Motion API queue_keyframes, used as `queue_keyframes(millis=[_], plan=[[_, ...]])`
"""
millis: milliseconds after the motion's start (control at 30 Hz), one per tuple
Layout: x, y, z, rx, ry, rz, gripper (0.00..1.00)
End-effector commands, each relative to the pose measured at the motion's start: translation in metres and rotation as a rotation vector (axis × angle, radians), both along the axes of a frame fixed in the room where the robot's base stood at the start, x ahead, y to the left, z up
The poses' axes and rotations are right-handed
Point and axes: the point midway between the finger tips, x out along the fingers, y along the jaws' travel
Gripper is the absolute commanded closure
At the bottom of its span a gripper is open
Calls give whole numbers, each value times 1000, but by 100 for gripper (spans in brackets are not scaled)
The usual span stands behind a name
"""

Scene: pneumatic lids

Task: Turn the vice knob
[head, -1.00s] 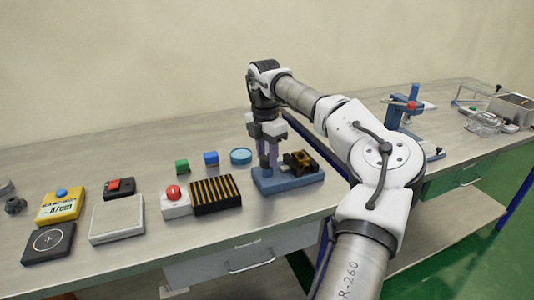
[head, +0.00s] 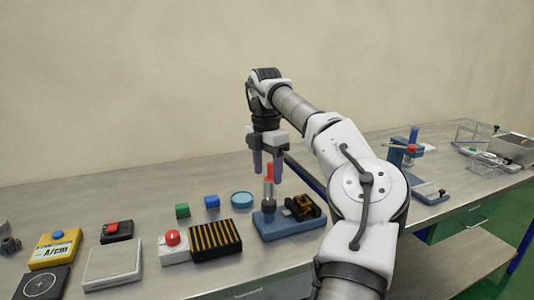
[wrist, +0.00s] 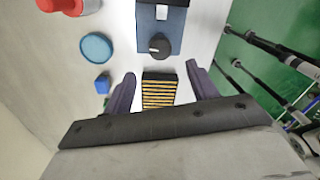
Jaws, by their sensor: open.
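The vice is a blue base (head: 291,226) near the table's front edge, with a dark and brass mechanism (head: 304,208) on its right part. A grey upright post (head: 268,192) stands on its left part; I take its top to be the knob. In the wrist view the blue base (wrist: 174,40) is at the top centre, with a dark round knob (wrist: 159,44) at its near end. My gripper (head: 268,165) is open and empty, pointing down above the post. In the wrist view its fingers (wrist: 160,72) are spread wide, with the knob beyond them, untouched.
A black and yellow striped block (head: 215,240) sits left of the vice. A blue disc (head: 242,199), blue cube (head: 212,202) and green cube (head: 182,210) lie behind it. A red cylinder (wrist: 70,5) shows behind the vice. Button boxes (head: 173,247) stand further left.

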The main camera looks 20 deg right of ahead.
Motion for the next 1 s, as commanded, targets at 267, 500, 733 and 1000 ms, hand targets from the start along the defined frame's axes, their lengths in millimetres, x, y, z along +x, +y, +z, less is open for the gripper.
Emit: queue_keyframes(millis=[267, 500, 733, 1000], plan=[[2, 1, 45, 0, 0, -1, 42], [2, 1, 53, -1, 2, 0, 42], [2, 1, 52, 0, 1, 0, 42], [16, 31, 36, 45, -9, 90, 42]])
